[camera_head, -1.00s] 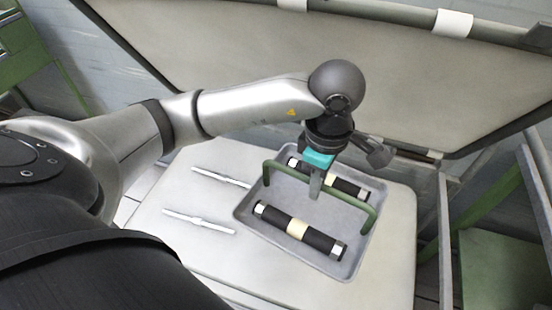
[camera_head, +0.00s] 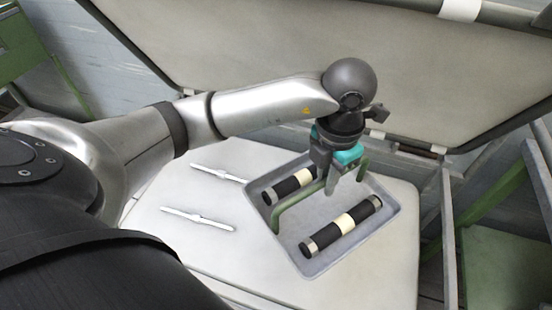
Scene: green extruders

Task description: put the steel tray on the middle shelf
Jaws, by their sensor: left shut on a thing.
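The steel tray (camera_head: 378,226) is a shallow grey tray with a green bar handle (camera_head: 296,203) arching over it. It is over the pale table top at the centre of the head view; I cannot tell whether it touches the table. Two black cylinders with cream middle bands, a near one (camera_head: 322,240) and a far one (camera_head: 274,194), lie in it. My left gripper (camera_head: 332,184) is shut on the handle from above, near its middle. The far cylinder is partly hidden by the handle and gripper. The middle shelf cannot be made out. My right gripper is not in view.
Two thin white pieces, one nearer (camera_head: 198,219) and one farther (camera_head: 218,174), lie on the table (camera_head: 190,250) left of the tray. A large beige panel (camera_head: 290,45) slants behind. Green framework (camera_head: 500,215) stands at the right, and another green frame (camera_head: 25,40) at upper left.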

